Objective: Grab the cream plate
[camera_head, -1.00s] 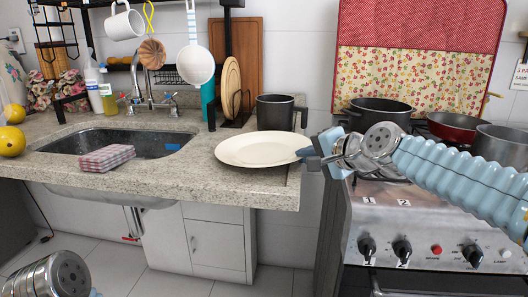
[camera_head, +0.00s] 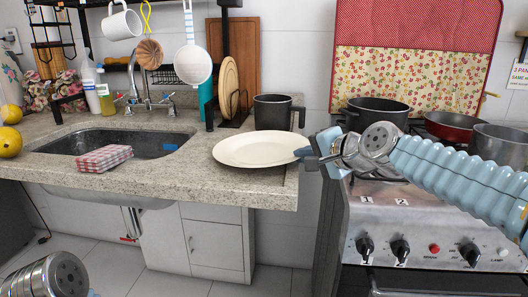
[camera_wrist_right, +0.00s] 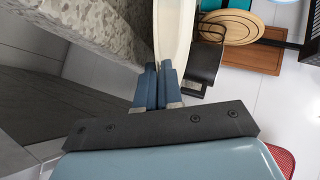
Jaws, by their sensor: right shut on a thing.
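The cream plate (camera_head: 258,149) lies near the right end of the granite counter, in front of a dark pot. It also shows in the right wrist view (camera_wrist_right: 172,32), with its edge running down between my fingertips. My right gripper (camera_head: 308,153) comes in from the right and is shut on the plate's right rim. In the right wrist view its two blue fingers (camera_wrist_right: 159,84) are close together on the rim. My left arm shows only as a grey joint at the bottom left of the head view; its gripper is out of view.
The granite counter (camera_head: 200,184) holds a sink (camera_head: 130,140) with a checked cloth (camera_head: 104,158) on its front edge. A dark pot (camera_head: 272,112) stands behind the plate. A stove (camera_head: 440,225) with several pans is at the right, past a gap.

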